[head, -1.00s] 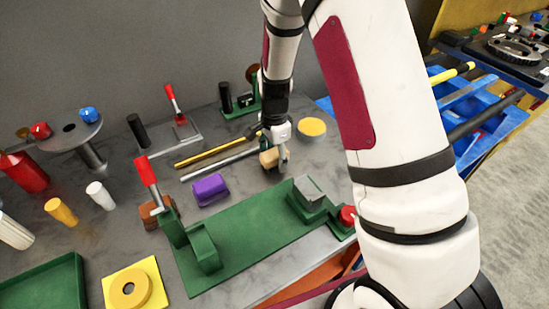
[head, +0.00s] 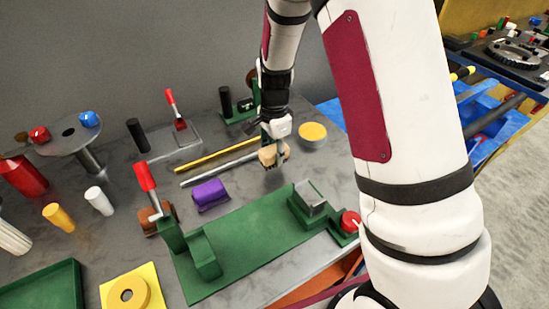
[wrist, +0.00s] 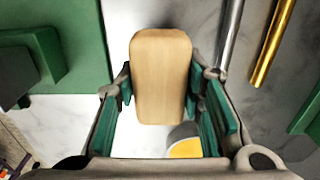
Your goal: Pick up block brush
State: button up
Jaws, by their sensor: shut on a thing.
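The block brush (head: 267,156) shows as a pale wooden block behind the green fixture plate. In the wrist view its tan wooden body (wrist: 161,75) stands between the two green finger pads. My gripper (head: 275,152) reaches down from above and is shut on the brush, with a finger on each side; the fingers also show in the wrist view (wrist: 160,92). The brush looks slightly above the grey table, but the gap is hard to judge.
A yellow rod (head: 218,154) and a steel rod (head: 220,167) lie left of the brush. A grey cup with a yellow top (head: 312,134) stands close on the right. A purple block (head: 209,193) and the green clamp fixture (head: 243,235) are in front.

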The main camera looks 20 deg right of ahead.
jog(key=s+a, duration=0.3)
jog(key=s, duration=0.1)
jog(key=s+a, duration=0.3)
jog(key=s, duration=0.1)
jog(key=s+a+r, duration=0.1)
jog(key=s+a, duration=0.2)
jog(key=s, duration=0.1)
jog(key=shift+s+a+r, duration=0.1)
jog(key=shift+s+a, duration=0.1)
jog(key=o, duration=0.6)
jog(key=c, duration=0.4)
